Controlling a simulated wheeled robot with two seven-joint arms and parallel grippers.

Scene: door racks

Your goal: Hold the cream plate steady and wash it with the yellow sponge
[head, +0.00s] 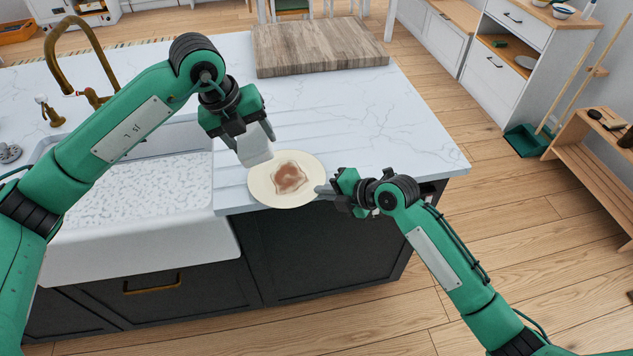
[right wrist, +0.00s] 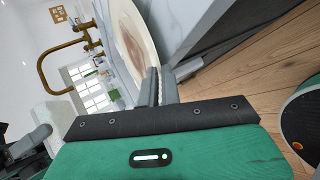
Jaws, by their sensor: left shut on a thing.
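The cream plate (head: 262,186) lies on the counter, its near rim over the front edge, with a brown stain (head: 290,178) in the middle. It also shows in the right wrist view (right wrist: 122,22). The block looks whitish; I see no yellow sponge elsewhere. My right gripper (head: 324,191) is at the plate's right rim.
A white sink (head: 140,258) with a brass faucet (head: 58,60) is on the left. A wooden board (head: 318,46) lies at the back of the marble counter (head: 400,110). The counter right of the plate is clear. A wooden bench (head: 590,175) stands at the far right.

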